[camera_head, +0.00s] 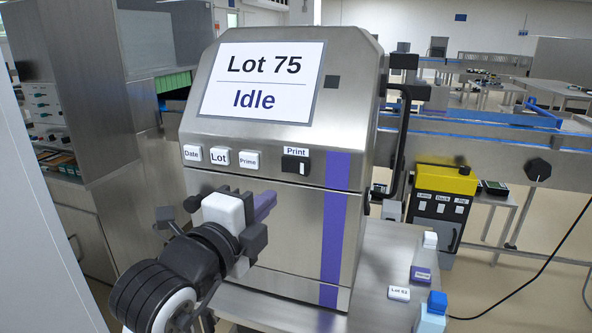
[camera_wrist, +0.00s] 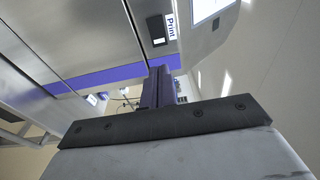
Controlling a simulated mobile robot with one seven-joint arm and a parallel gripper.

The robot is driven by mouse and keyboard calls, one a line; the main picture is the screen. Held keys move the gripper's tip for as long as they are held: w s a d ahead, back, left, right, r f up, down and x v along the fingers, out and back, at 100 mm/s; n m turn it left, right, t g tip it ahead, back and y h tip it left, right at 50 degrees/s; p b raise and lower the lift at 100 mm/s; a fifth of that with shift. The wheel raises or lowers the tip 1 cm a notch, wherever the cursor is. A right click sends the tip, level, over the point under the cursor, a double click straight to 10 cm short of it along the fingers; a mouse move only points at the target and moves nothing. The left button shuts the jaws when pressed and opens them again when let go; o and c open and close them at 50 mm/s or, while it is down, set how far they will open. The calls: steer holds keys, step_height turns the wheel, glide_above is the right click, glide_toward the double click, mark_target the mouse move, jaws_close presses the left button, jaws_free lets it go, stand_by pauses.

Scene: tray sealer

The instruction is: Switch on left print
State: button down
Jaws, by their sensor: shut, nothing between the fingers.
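The Print switch (camera_head: 295,165) is a black rocker with a small white mark, on the front of the steel printer (camera_head: 290,215), below its Print label. It also shows in the wrist view (camera_wrist: 157,30), upper middle. The printer's screen (camera_head: 263,82) reads "Lot 75" and "Idle". My gripper (camera_head: 266,203) is shut and empty, its purple fingers together in front of the printer's lower front panel, below and left of the switch. In the wrist view the closed fingers (camera_wrist: 158,85) point up toward the panel, apart from the switch. I cannot tell the gap to the panel.
White Date (camera_head: 192,153), Lot (camera_head: 220,157) and Prime (camera_head: 249,161) buttons sit left of the switch. A black handle (camera_head: 401,135) is on the printer's right side. Small bottles (camera_head: 422,258) stand on the bench at right. A yellow-topped control box (camera_head: 442,180) stands behind, below a conveyor.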

mark_target(305, 170)
steer(key=p+x, duration=0.2)
steer(key=x, duration=0.8)
steer(key=shift+r, duration=0.1)
steer(key=shift+w+d, duration=0.3)
steer(key=shift+w, duration=0.25)
steer(key=shift+w+d+f+b, duration=0.25)
steer(key=shift+d+b, duration=0.05)
steer(key=shift+b, duration=0.05)
steer(key=shift+a+r, duration=0.1)
steer(key=shift+r, duration=0.05)
steer(key=shift+s, duration=0.2)
